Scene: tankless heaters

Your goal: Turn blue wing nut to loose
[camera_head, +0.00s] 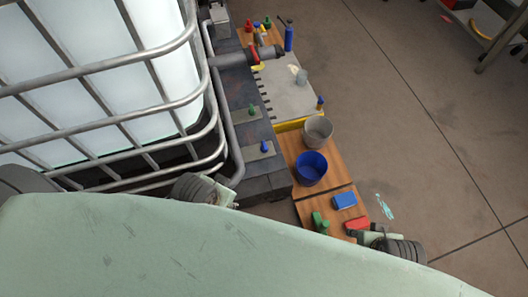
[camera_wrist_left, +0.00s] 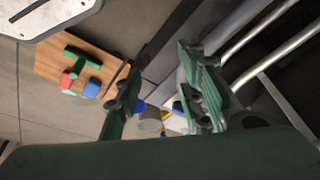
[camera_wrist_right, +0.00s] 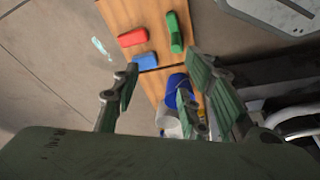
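A similar green piece (camera_head: 251,111) stands farther back on the same bench. Whether the blue one is turned tight or loose is too small to tell. My left gripper (camera_head: 233,203) is low in the head view, nearer than the blue piece and apart from it. Its fingers are spread and empty in the left wrist view (camera_wrist_left: 160,92). My right gripper (camera_head: 354,233) is by the red block; its fingers are spread and empty in the right wrist view (camera_wrist_right: 168,88).
A caged white tank (camera_head: 90,75) fills the left. Wooden boards hold a blue bucket (camera_head: 311,168), a grey bucket (camera_head: 317,131), and blue (camera_head: 344,200), red (camera_head: 357,223) and green (camera_head: 320,223) blocks. Open floor lies right.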

